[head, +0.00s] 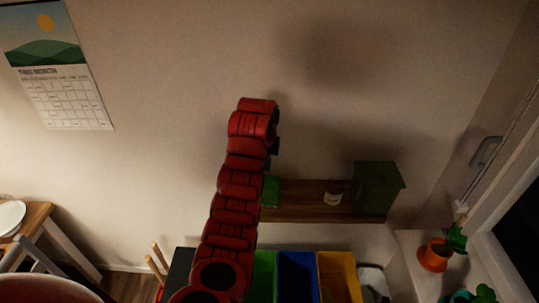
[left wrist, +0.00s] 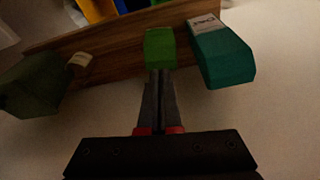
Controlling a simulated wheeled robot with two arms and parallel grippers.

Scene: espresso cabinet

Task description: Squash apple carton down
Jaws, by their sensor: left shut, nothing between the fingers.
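A small bright green carton (head: 271,191) is on the wooden wall shelf, partly hidden behind my red left arm. In the left wrist view the green carton (left wrist: 160,45) is straight ahead of my left gripper (left wrist: 159,72), whose fingers are shut and empty. The fingertips overlap the carton's near edge there; I cannot tell whether they touch it. In the head view my left gripper (head: 274,146) shows only as dark parts at the arm's end, above the shelf. A teal carton (left wrist: 221,54) with a pale label is beside the green one. No apple picture is readable. My right gripper is out of view.
The shelf (head: 304,214) also holds a pale cup (head: 333,198) and a dark green box (head: 376,188). Below it are green (head: 264,275), blue (head: 298,276) and yellow (head: 338,276) bins. A potted plant (head: 434,256) is at the right. The wall above the shelf is clear.

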